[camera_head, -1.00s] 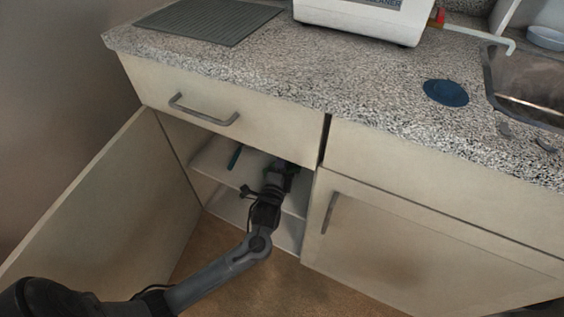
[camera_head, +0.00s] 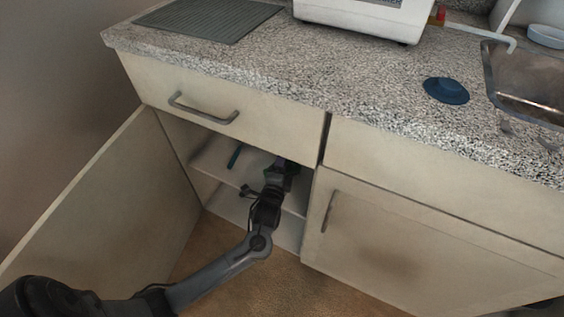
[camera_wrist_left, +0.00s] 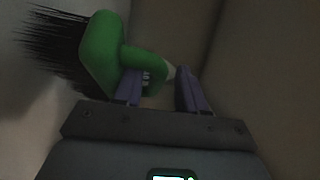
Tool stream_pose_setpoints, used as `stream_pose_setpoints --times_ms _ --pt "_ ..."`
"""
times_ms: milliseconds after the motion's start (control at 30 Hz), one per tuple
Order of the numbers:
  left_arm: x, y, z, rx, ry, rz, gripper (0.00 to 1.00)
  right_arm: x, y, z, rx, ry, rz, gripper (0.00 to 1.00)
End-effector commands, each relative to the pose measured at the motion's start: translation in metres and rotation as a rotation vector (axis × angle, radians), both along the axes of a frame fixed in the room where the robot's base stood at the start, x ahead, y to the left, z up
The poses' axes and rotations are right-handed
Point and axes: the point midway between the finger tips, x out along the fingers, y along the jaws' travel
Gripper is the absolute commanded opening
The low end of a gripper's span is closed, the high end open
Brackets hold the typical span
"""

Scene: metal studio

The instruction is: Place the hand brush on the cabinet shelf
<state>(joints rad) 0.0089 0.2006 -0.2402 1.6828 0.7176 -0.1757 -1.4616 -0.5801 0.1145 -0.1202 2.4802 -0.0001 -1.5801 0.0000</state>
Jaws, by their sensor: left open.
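The hand brush (camera_wrist_left: 103,50) has a green body and dark bristles and shows in the left wrist view. Its bristles point left, and a green handle part reaches right, toward the fingers. My left gripper (camera_wrist_left: 160,88) is open; its left finger overlaps the handle in the picture, and the right finger stands apart from it. In the head view my left gripper (camera_head: 284,172) is inside the open cabinet at the shelf (camera_head: 222,164). My right gripper is not in view.
The open cabinet door (camera_head: 110,205) stands at the left, and a closed door (camera_head: 400,245) is at the right. A drawer (camera_head: 225,105) and granite counter (camera_head: 270,65) lie above the opening. A blue round object (camera_head: 446,90) sits near the sink (camera_head: 525,85).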

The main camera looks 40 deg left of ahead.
Motion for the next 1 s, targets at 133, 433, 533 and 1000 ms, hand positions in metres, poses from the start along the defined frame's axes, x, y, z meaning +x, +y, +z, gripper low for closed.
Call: stream_pose_setpoints --times_ms 133,433,533,1000 --pt "-0.001 0.0 -0.007 -0.002 0.014 0.001 0.49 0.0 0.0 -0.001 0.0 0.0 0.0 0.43" --pt "-0.013 -0.006 -0.007 -0.003 0.021 0.0 0.49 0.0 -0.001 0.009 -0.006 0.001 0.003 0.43" --pt "-0.026 -0.012 -0.005 -0.003 0.021 0.0 0.49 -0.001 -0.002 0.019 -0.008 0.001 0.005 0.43" --pt "-0.089 -0.046 -0.005 -0.003 0.015 -0.001 0.49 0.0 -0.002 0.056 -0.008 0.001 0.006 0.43"
